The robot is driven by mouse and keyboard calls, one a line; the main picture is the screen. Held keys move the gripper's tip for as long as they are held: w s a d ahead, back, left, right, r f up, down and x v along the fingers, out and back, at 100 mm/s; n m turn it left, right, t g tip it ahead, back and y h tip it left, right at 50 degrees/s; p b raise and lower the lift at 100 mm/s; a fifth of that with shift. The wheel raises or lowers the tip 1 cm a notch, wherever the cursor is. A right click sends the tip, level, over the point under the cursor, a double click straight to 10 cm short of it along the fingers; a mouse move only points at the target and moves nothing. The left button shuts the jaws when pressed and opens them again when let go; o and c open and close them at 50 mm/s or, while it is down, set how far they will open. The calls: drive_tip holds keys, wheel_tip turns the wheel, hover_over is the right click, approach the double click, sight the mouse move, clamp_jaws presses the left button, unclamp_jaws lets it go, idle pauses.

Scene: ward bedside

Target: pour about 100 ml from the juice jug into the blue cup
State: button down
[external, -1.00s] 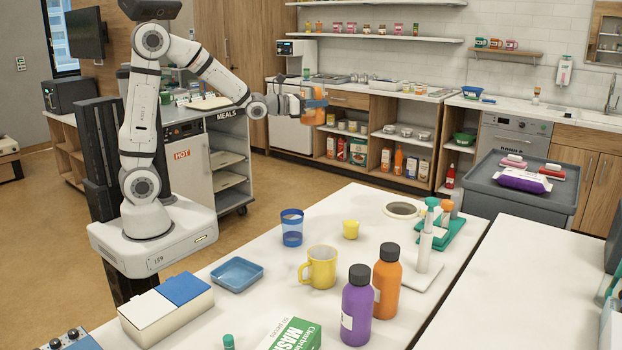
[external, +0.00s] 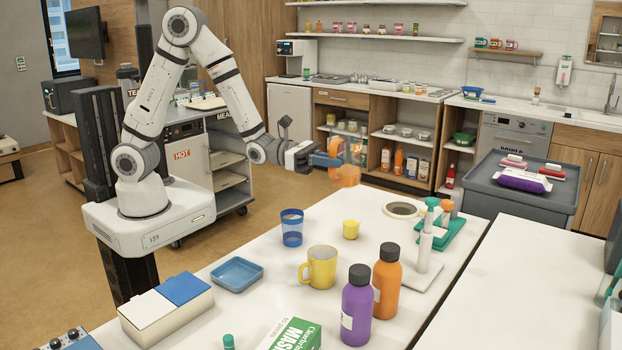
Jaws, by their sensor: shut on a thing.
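My gripper (external: 318,158) is shut on the juice jug (external: 346,174) and holds it in the air, beyond the far edge of the white table in the picture. The jug shows orange in its lower part; its upper part is hard to make out against the shelves behind. I cannot tell its exact tilt. The blue cup (external: 292,229) is see-through and stands upright on the table, below and left of the jug in the picture. The jug and cup are apart. No stream of juice shows.
A purple bottle (external: 356,308) and an orange bottle (external: 387,283) stand nearer.

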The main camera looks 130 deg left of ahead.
drive_tip(key=d+f+m+h+p, duration=0.1)
drive_tip(key=d+f+m+h, duration=0.3)
drive_tip(key=d, duration=0.6)
drive_tip(key=d+f+m+h+p, duration=0.15)
drive_tip(key=d+h, duration=0.35)
drive_tip(key=d, duration=0.5)
drive_tip(key=s+a+f+m+g+h+b, duration=0.2)
drive_tip(key=s+f+b, duration=0.3)
drive_tip(key=s, duration=0.6)
drive_tip(key=s+a+f+m+g+h+b, duration=0.3)
drive_tip(key=s+a+f+h+b, duration=0.1)
drive_tip(key=s, duration=0.8)
drive_tip(key=s+a+f+m+g+h+b, duration=0.2)
drive_tip(key=s+f+b, duration=0.4)
drive_tip(key=s, duration=0.6)
drive_tip(key=shift+s+a+h, duration=0.2)
drive_tip(key=shift+a+h, duration=0.3)
drive_tip(key=shift+a, duration=0.55)
